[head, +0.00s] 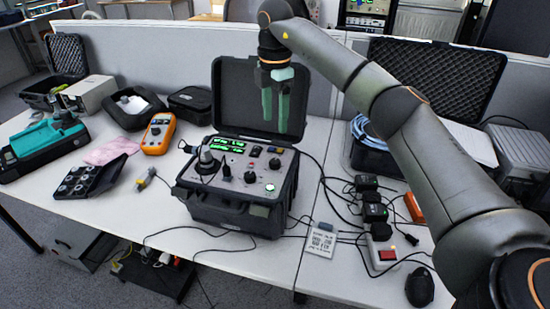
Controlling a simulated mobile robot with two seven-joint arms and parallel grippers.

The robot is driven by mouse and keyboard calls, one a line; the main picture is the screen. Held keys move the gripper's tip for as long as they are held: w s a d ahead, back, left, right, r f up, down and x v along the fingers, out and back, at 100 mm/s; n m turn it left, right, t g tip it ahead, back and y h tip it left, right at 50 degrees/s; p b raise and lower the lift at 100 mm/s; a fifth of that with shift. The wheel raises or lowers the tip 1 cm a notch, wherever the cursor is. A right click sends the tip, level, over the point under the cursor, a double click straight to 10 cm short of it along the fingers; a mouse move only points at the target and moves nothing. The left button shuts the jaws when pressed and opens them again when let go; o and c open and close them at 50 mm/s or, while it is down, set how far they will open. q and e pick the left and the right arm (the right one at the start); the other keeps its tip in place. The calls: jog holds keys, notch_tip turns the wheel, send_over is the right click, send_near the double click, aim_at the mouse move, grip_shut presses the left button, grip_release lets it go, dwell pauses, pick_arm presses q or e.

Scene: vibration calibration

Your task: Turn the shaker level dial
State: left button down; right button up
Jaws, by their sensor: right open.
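The calibrator is a black open case (232,212) on the white table, its lid raised at the back. Its grey panel carries green displays, a black knob (251,177) in the middle, another black knob (275,163) at the right, and a small cylindrical unit (206,158) at the left. I cannot read which knob is the shaker level dial. My right gripper (276,122) points down with green fingers apart and empty. It appears above the panel's back right, in front of the lid, touching no knob. My left gripper is not in view.
An orange meter (158,134), a black socket tray (92,178) and a teal tool (45,146) lie left of the case. Black adapters (372,205), cables and a mouse (419,287) lie to the right. A label card (320,241) lies in front. My right arm crosses the right side.

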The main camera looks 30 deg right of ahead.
aim_at(275, 161)
notch_tip(275, 161, down, 12)
jog(key=shift+f, duration=0.2)
jog(key=shift+c, duration=0.4)
grip_shut()
dwell(0.4)
